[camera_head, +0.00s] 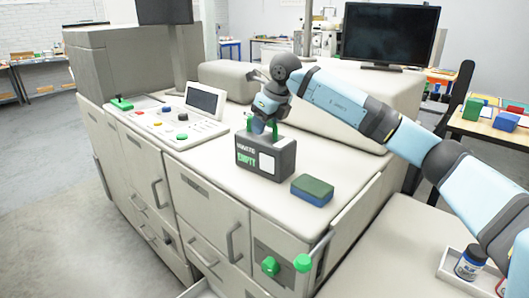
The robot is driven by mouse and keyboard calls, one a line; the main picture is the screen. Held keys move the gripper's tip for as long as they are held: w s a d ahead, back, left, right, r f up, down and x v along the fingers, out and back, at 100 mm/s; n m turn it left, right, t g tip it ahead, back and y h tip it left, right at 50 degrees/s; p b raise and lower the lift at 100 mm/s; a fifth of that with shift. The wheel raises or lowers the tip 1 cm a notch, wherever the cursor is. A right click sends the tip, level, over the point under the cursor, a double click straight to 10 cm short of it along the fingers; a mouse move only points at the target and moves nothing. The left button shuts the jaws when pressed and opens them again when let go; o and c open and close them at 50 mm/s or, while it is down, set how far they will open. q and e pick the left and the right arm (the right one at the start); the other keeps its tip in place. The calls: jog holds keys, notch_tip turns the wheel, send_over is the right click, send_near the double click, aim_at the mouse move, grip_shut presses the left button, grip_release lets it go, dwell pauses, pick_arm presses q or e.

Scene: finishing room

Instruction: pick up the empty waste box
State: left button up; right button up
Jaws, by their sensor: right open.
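The waste box (252,165) is a dark grey box on the light cabinet top, with the words WASTE and EMPTY and a white label on its front. A green handle (275,128) stands on its top. My right gripper (266,123) is directly above the box, at the handle, pointing down. It is open; whether its fingers touch the handle is too small to tell. My arm comes in from the right. My left gripper is out of view.
A green and blue sponge-like block (312,190) lies just right of the box. A control panel (165,122) with buttons and a screen is to its left. Green knobs (270,266) are on the cabinet front. A monitor (390,35) stands behind. A white tray (455,268) holds a jar (470,264).

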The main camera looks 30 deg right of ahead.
grip_shut()
jog(key=shift+r, duration=0.1)
jog(key=shift+r, duration=0.1)
